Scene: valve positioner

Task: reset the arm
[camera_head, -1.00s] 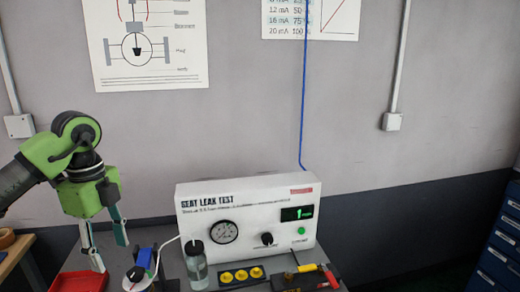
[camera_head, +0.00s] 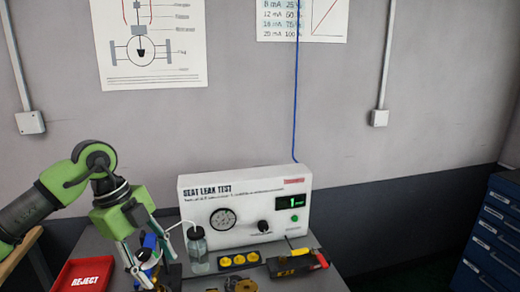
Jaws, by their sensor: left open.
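My left gripper (camera_head: 157,265) comes in from the left and points down, its two fingers spread apart. They are at a small assembly with a blue part (camera_head: 150,242) and a white part, left of the test box. The fingers partly cover this assembly, and I cannot tell whether they touch it. The white SEAT LEAK TEST box (camera_head: 245,208) stands at the back of the bench, with a gauge, a knob and a lit green display. My right gripper is not in view.
A red REJECT tray (camera_head: 84,273) lies left of the gripper. A clear bottle with a dark cap (camera_head: 198,252) stands close on the right. Yellow fittings (camera_head: 239,259) and tools with red and yellow handles (camera_head: 297,263) lie before the box. Blue drawers (camera_head: 490,235) stand right.

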